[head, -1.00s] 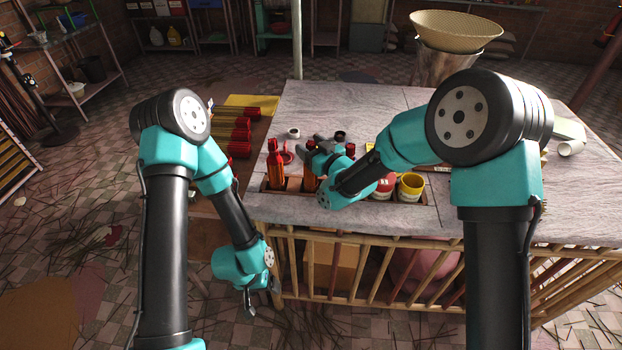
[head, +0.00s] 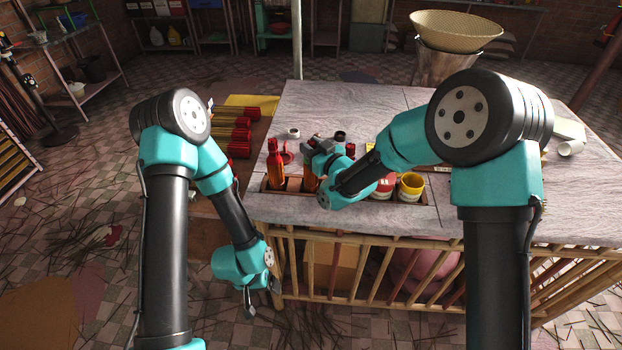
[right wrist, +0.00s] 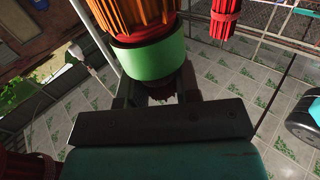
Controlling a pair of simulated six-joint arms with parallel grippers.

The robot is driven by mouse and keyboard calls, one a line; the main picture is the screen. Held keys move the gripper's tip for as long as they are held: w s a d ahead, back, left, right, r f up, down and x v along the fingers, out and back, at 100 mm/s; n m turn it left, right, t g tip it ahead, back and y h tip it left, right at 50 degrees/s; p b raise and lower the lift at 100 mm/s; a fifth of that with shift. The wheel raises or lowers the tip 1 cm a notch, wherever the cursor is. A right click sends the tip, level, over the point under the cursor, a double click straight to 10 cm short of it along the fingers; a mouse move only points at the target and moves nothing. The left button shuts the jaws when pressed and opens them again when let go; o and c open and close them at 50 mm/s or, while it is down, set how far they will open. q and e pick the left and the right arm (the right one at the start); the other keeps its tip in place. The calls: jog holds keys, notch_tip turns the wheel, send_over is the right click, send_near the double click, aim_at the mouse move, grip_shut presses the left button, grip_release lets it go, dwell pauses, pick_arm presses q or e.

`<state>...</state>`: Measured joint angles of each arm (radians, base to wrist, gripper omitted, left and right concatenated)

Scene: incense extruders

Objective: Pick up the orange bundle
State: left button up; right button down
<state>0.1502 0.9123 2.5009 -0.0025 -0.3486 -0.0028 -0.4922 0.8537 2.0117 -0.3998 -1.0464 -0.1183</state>
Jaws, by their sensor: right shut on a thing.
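In the right wrist view the bundle's ribbed orange body (right wrist: 130,14) has a red end and a green band (right wrist: 150,58), and the fingers are shut around that end. A similar orange piece with a red neck (head: 276,168) stands in the slot to the left. My left gripper (head: 262,294) hangs low in front of the table; its fingers are too small to judge.
A red jar (head: 384,187) and a yellow jar (head: 411,185) stand in the slots to the right. A white ring (head: 293,133) and a dark ring (head: 340,136) lie behind. Red-ended bundles (head: 233,135) lie on the left side. The table's back (head: 350,100) is clear.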

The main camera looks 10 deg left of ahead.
jog(key=shift+r, duration=0.1)
notch_tip(320, 180, up, 10)
jog(key=shift+f, duration=0.1)
dwell(0.6)
dwell(0.5)
